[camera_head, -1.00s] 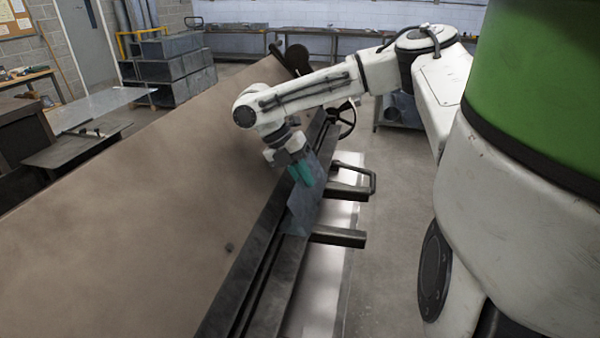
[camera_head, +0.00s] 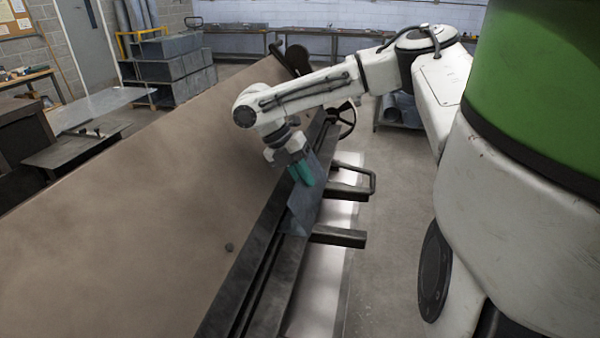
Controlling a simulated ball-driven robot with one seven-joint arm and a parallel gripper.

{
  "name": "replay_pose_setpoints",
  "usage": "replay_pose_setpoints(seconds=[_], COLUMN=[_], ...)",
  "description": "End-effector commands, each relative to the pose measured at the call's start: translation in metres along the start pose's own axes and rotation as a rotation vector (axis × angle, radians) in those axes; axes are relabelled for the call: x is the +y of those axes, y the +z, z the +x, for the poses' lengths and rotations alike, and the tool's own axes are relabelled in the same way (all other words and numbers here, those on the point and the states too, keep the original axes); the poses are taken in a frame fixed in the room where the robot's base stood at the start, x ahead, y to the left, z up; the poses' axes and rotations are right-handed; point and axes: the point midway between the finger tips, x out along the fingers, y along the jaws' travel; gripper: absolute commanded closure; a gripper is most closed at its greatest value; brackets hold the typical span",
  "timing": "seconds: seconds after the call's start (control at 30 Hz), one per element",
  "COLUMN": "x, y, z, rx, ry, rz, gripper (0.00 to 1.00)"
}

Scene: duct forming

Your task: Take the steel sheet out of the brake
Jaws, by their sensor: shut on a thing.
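The steel sheet (camera_head: 302,205) is a small blue-grey piece at the long dark jaw of the brake (camera_head: 255,255). It stands tilted along the jaw's right edge. My gripper (camera_head: 304,180), with teal fingers, is shut on the sheet's upper part and points down at it. The fingers hide part of the sheet. I cannot tell whether the sheet's lower edge still touches the brake. The brake's broad brown face (camera_head: 130,210) slopes away to the left of the jaw.
Two dark bars (camera_head: 338,237) and a looped handle (camera_head: 370,182) stick out to the right of the brake. A handwheel (camera_head: 346,118) is behind my gripper. Stacked grey ducts (camera_head: 175,65) stand at the back left. The floor (camera_head: 395,230) to the right is clear.

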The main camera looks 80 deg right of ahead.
Motion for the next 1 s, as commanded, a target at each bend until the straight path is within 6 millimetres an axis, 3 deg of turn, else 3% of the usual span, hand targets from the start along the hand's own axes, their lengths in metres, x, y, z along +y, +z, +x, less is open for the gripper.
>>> replay_pose_setpoints(seconds=[1.0], x=[-0.0043], y=[0.0002], z=[-0.0072], rx=[-0.001], ry=[0.0], rz=[0.001], gripper=[1.0])
